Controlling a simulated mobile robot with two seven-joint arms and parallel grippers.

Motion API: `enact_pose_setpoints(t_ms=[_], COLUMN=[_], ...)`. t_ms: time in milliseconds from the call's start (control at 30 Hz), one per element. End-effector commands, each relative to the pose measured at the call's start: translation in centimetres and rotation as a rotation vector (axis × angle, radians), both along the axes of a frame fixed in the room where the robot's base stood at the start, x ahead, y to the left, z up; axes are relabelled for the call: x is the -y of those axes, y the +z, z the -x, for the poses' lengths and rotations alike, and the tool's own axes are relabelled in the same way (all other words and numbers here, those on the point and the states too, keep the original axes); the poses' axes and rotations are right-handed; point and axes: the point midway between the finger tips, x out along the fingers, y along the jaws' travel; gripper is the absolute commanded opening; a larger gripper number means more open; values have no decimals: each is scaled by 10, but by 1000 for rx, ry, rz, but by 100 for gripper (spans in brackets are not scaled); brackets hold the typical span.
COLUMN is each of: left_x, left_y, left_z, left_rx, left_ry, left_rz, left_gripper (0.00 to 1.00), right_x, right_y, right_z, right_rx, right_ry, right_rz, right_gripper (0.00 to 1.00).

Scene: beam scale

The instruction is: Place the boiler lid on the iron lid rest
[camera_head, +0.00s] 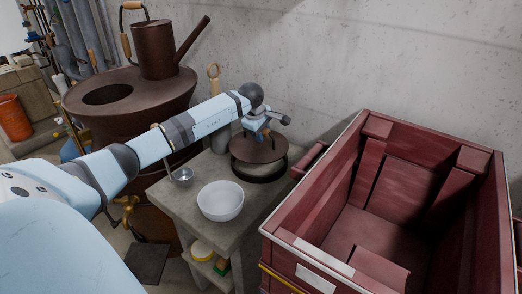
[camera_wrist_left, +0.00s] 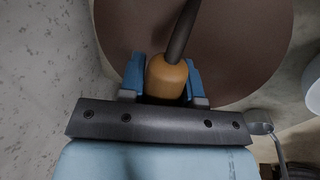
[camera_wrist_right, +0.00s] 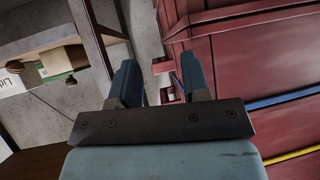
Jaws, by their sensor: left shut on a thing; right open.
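The boiler lid (camera_head: 252,152) is a flat brown disc with a wooden-gripped handle. My left gripper (camera_head: 262,132) is shut on that handle; the wooden grip (camera_wrist_left: 167,77) sits between its blue fingers in the left wrist view, with the lid (camera_wrist_left: 235,60) beyond. The iron lid rest (camera_head: 262,179) is a dark round piece on the grey table, directly under the lid and mostly hidden by it. I cannot tell whether lid and rest touch. The boiler (camera_head: 130,110) stands at left with its round opening uncovered. My right gripper (camera_wrist_right: 162,82) is open and empty.
A white bowl (camera_head: 220,203) and a small metal ladle (camera_head: 181,175) are on the table (camera_head: 168,198) in front of the lid. A large red crate (camera_head: 395,200) stands close on the right. A concrete wall is behind. A brown can (camera_head: 154,48) stands on the boiler.

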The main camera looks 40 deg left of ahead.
Motion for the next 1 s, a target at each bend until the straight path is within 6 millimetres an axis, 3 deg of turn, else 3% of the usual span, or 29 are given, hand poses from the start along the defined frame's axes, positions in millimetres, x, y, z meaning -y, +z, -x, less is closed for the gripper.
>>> enact_pose_setpoints(t_ms=[167,367,1000], left_x=[0,0,-1], left_y=[-12,-43,-53], left_z=[0,0,-1], left_rx=[2,2,3], left_ry=[0,-1,0], left_rz=[1,0,0], left_gripper=[0,0,0], right_x=[-1,1,0], right_y=[-5,-17,-16], right_z=[0,3,2], right_rx=[7,16,28], right_ry=[4,16,18], right_rz=[1,16,18], right_gripper=[43,43,43])
